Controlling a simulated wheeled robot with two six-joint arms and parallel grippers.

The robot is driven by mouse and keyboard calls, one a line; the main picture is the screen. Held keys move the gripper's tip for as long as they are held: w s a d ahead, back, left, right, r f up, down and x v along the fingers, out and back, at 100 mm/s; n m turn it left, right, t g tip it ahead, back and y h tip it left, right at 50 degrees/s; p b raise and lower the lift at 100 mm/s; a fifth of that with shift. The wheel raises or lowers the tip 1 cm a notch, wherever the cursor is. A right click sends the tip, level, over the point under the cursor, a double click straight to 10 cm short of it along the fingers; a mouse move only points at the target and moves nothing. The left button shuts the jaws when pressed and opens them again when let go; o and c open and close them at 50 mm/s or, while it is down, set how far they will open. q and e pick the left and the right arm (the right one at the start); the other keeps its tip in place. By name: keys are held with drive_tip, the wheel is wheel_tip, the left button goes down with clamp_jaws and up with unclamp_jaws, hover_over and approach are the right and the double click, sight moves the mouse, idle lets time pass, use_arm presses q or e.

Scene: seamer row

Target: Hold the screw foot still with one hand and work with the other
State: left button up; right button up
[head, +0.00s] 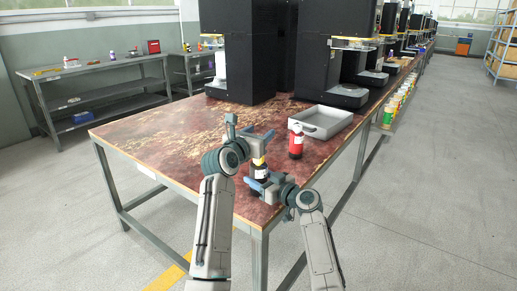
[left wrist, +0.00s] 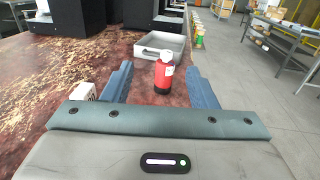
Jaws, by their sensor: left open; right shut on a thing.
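A red bottle with a white cap (head: 296,142) stands upright to the right; in the left wrist view this bottle (left wrist: 163,75) shows between the fingers, farther off.
A grey tray (head: 342,127) lies behind the bottle. Black machines (head: 250,50) stand along the table's back. The brown-patterned tabletop (head: 150,130) is clear at left. A white object (left wrist: 84,91), partly hidden, shows left of the fingers in the left wrist view.

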use_arm(q)
drive_tip(key=shift+r, duration=0.95)
drive_tip(key=s+a+f+m+g+h, duration=0.3)
drive_tip(key=s+a+f+h, duration=0.2)
drive_tip(key=s+a+f, duration=0.3)
drive_tip(key=x, duration=0.4)
drive_tip(key=f+x, duration=0.1)
drive_tip(key=x, duration=0.3)
drive_tip(key=f+x, duration=0.1)
drive_tip(key=x, duration=0.4)
drive_tip(key=shift+w, duration=0.1)
